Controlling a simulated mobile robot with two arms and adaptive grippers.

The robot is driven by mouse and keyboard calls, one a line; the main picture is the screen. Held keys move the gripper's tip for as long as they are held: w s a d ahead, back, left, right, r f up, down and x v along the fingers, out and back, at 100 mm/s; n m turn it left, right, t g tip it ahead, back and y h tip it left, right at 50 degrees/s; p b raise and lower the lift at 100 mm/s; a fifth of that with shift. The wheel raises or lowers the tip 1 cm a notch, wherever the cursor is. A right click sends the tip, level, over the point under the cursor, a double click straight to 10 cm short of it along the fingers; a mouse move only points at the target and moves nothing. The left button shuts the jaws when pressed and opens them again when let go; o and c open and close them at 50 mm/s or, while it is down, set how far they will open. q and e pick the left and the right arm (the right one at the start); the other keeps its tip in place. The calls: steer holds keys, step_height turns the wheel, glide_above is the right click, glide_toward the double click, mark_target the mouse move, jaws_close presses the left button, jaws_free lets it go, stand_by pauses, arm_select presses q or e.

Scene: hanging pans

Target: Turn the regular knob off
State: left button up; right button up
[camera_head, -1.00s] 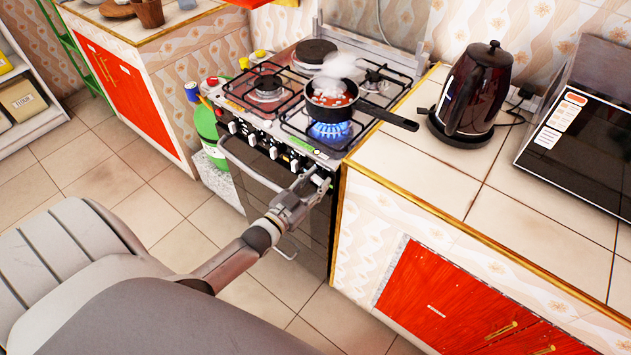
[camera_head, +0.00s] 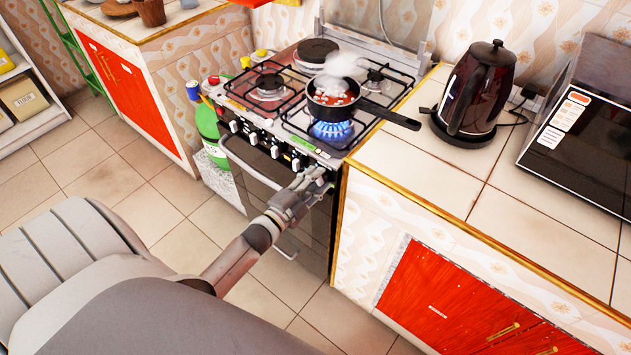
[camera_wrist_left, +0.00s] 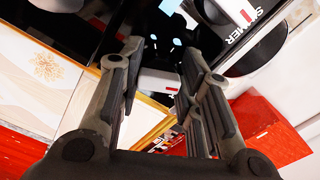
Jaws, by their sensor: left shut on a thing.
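The stove (camera_head: 262,155) has a row of knobs along its front, and a blue flame (camera_head: 332,130) burns under the pan. My left gripper (camera_head: 316,177) is at the right end of this row and covers the knob there in the head view. In the left wrist view, my left gripper (camera_wrist_left: 160,75) has its fingers on both sides of a pale knob with a red mark (camera_wrist_left: 157,82) and is shut on it. Another knob with a red mark (camera_wrist_left: 242,12) shows beside it, near printed lettering. My right gripper is not in view.
A black pan (camera_head: 334,104) with steaming red food stands on the front right burner, its handle pointing right. A dark kettle (camera_head: 474,95) stands on the tiled counter (camera_head: 415,150) to the right. A green bottle (camera_head: 207,125) stands left of the stove. The floor in front is clear.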

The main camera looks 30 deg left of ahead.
arm_select(q)
steer(key=m+b, duration=0.1)
steer(key=m, duration=0.3)
steer(key=shift+m, duration=0.7)
steer(key=o, duration=1)
steer(key=shift+r, duration=0.1)
steer(key=s, duration=1.2)
steer(key=shift+a, duration=0.45)
